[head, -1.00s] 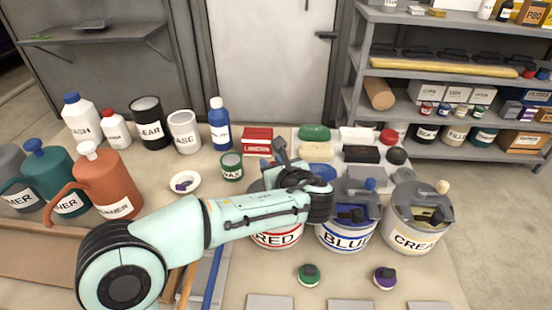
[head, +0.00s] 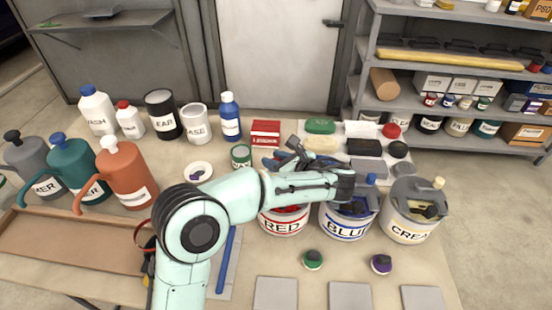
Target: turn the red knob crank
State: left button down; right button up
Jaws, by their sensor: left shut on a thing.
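The can labelled RED (head: 284,226) stands on the bench at the left of a row of three cans. Red paint shows at its rim below my forearm. Its crank and red knob are hidden behind my left arm and gripper. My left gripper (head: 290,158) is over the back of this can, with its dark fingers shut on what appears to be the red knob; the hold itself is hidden. My right gripper is not in view.
The blue can (head: 345,226) and cream can (head: 408,230) stand close to the right, their cranks raised on top. A green-capped knob (head: 313,259) and a purple one (head: 381,264) lie in front. Bottles and jugs crowd the left; grey plates (head: 276,293) lie at the front edge.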

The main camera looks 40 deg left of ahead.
pick_arm(q)
jog(key=c, duration=0.9)
grip_release()
jog(key=p+v, duration=0.2)
jog(key=v, duration=1.1)
jog(key=shift+s, duration=0.1)
jog(key=shift+d, duration=0.1)
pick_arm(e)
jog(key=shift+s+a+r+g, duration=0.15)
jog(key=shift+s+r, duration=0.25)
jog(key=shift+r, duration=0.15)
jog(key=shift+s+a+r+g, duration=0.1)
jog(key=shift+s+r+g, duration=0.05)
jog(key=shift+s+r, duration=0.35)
